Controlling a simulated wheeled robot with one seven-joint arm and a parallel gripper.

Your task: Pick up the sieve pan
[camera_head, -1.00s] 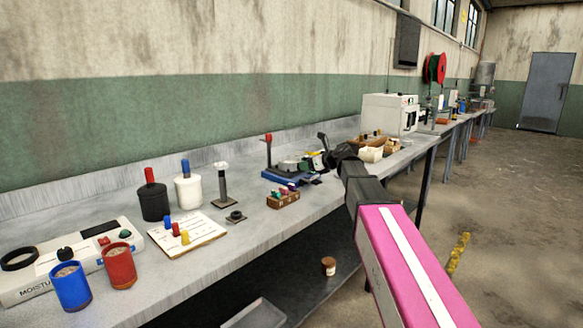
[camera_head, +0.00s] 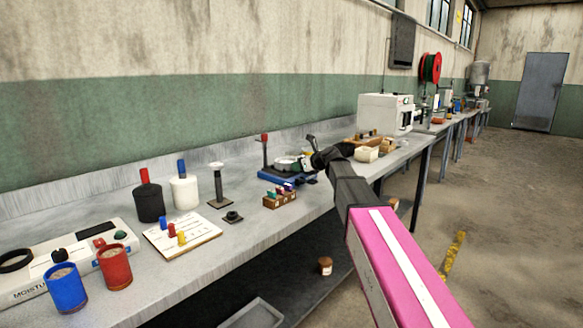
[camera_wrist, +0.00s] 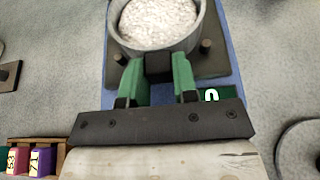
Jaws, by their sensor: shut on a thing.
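The sieve pan (camera_wrist: 190,44) is a round grey pan filled with pale grain, at the top of the wrist view. Its short dark handle (camera_wrist: 158,72) points toward my gripper (camera_wrist: 158,64). The green fingers are shut on this handle, one on each side. The pan sits over the dark plate of a blue-based device (camera_wrist: 215,70); I cannot tell whether it touches it. In the head view the pan (camera_head: 286,163) is small, and my gripper (camera_head: 308,163) reaches it from the right, partly hidden by my wrist.
A wooden block with coloured tags (camera_head: 279,200) stands in front of the device. A tool stand (camera_head: 218,187) is to its left. Bare bench lies between the stand and the device.

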